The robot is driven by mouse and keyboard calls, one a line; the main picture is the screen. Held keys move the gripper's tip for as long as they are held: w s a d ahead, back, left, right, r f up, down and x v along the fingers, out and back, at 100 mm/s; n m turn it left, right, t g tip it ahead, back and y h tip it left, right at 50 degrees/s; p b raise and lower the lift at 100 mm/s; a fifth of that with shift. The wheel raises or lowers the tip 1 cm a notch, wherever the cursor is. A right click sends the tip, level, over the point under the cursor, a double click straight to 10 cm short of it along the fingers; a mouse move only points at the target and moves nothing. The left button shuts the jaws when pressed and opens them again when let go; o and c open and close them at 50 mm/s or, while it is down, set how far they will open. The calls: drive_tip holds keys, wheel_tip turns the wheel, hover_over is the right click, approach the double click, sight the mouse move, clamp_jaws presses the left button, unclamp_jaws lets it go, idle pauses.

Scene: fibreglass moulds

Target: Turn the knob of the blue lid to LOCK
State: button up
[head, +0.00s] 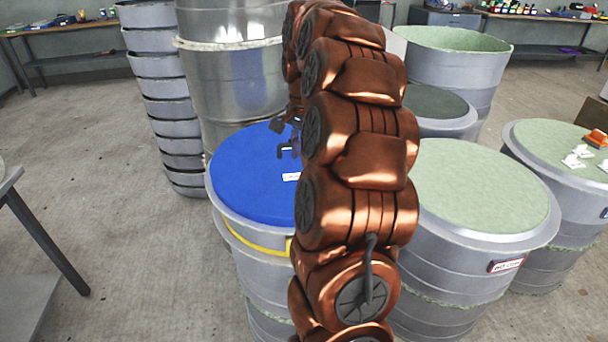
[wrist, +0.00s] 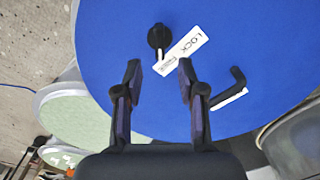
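The blue lid (head: 240,180) sits on a grey drum at the centre left; it also fills much of the wrist view (wrist: 270,40). On it, in the wrist view, are a round black knob (wrist: 158,37) with a short stem and a white label (wrist: 190,47) reading LOCK, with smaller text beside it. A bent black handle (wrist: 236,80) stands to the right. My gripper (wrist: 160,75) is open above the lid, fingers apart and nothing between them. The knob appears beyond the fingertips, not between them. In the head view my arm hides part of the lid.
A drum with a pale green top (head: 480,190) stands right of my arm, and another (head: 555,150) carries small items. Tall stacked grey moulds (head: 235,80) stand behind the lid. Workbenches line the back. Floor at the left (head: 110,180) is clear.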

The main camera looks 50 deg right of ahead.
drive_tip(key=shift+a+f+p, duration=0.1)
drive_tip(key=shift+f+p, duration=0.5)
drive_tip(key=shift+f, duration=2.85)
drive_tip(key=shift+c, duration=0.4)
clamp_jaws()
